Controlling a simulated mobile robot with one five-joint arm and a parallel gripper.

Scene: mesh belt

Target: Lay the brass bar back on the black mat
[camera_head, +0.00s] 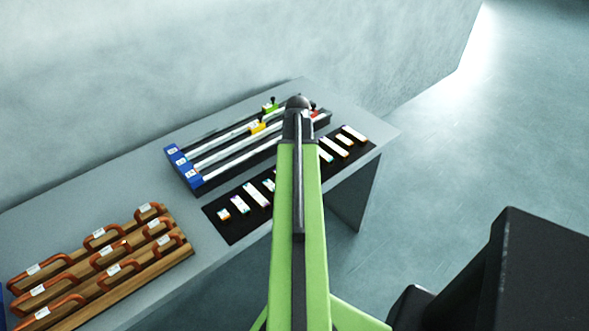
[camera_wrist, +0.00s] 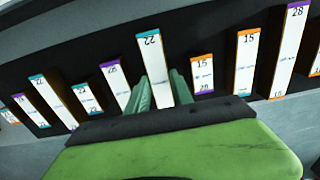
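The black mat (camera_head: 231,234) lies along the table's front edge in the head view; it fills much of the wrist view (camera_wrist: 192,42). In the wrist view, a bar with a white face and teal end marked 22 (camera_wrist: 153,62) is between the two green fingers of my gripper (camera_wrist: 162,88). The fingers appear closed against its sides. It looks wider than its neighbours, but I cannot tell whether it is clear of the mat. Its metal is hard to tell. In the head view my green arm hides the gripper and this bar.
Several labelled bars stand close on both sides, including a purple-ended bar (camera_wrist: 117,84) and an orange-ended one (camera_wrist: 202,73). Behind the mat is a rack of blue-ended rails (camera_head: 195,180). Wooden blocks with orange handles (camera_head: 100,262) stand at left on the grey table (camera_head: 90,195).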

